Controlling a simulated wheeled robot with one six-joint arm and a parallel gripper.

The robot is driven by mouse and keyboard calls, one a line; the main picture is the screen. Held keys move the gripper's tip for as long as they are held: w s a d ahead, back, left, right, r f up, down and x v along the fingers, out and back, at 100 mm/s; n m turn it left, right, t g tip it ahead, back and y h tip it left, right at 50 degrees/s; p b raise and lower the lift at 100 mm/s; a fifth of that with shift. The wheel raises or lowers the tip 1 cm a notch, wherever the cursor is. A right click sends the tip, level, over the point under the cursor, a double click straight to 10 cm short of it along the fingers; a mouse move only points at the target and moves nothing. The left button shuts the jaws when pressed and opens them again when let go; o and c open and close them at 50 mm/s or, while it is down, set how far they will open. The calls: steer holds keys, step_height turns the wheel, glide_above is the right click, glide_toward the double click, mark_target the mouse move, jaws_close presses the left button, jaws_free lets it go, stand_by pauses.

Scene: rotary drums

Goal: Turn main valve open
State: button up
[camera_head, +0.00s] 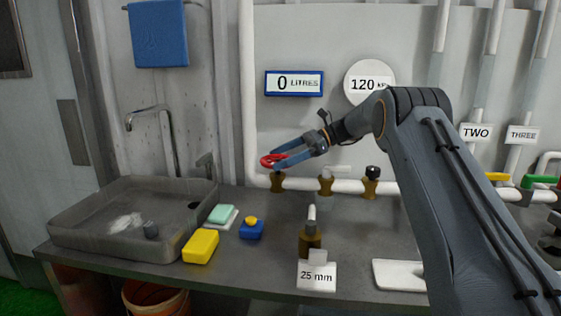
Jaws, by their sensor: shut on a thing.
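The main valve seems to be the brass valve (277,182) with a red handwheel (272,160) on top, on the white pipe at the back of the counter. My gripper (278,158) reaches it from the right, with its blue-grey fingers shut on the red handwheel. The fingers hide part of the wheel, and I cannot tell how far the valve is turned. A blue-framed display (294,83) above reads 0 litres. A round gauge (369,82) beside it reads 120, its unit partly hidden by my arm.
Brass valves (325,183) with white and black (372,172) tops stand right of the handwheel. A sink (130,215), yellow sponge (201,246) and blue item (251,229) lie left.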

steer(key=shift+r, duration=0.1)
steer(key=o, duration=0.8)
steer(key=shift+s+r+m+t+p, duration=0.15)
steer(key=shift+m+t+p, duration=0.4)
steer(key=shift+p, duration=0.55)
